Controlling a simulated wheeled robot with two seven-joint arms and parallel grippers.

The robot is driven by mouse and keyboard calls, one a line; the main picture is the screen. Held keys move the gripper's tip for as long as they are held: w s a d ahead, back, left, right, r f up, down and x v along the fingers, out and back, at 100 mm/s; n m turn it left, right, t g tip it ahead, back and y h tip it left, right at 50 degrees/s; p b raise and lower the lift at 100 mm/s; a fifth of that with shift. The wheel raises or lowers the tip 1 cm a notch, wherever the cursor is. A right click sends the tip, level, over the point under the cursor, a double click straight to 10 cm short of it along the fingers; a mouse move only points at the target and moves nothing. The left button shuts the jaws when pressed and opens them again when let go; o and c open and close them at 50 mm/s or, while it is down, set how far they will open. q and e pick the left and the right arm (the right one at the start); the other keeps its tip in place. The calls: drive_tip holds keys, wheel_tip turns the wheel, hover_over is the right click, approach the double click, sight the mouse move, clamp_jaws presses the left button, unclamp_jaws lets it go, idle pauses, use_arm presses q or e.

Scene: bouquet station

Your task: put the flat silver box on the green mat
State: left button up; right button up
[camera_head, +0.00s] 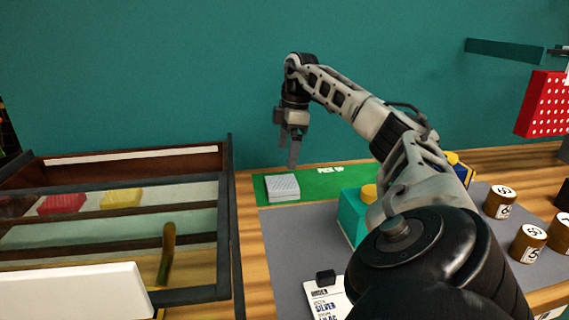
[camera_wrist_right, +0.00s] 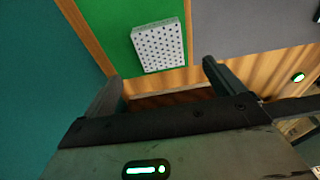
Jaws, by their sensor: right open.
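The flat silver box (camera_head: 283,187), pale with a dotted top, lies on the left end of the green mat (camera_head: 325,184). In the right wrist view the box (camera_wrist_right: 158,45) lies flat with green mat (camera_wrist_right: 115,22) around it. My right gripper (camera_head: 294,150) hangs above the mat, a little above and apart from the box. In the right wrist view its two fingers (camera_wrist_right: 160,85) are apart with nothing between them. My left gripper is not in view.
A dark-framed case (camera_head: 232,215) with red and yellow blocks stands at left. Several numbered cylinders (camera_head: 500,202) stand at right. The grey surface (camera_head: 295,240) before the mat is mostly clear.

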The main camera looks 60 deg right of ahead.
drive_tip(key=r, duration=0.3)
drive_tip(key=shift+s+d+p, duration=0.15)
drive_tip(key=shift+s+p, duration=0.05)
drive_tip(key=shift+p, duration=0.15)
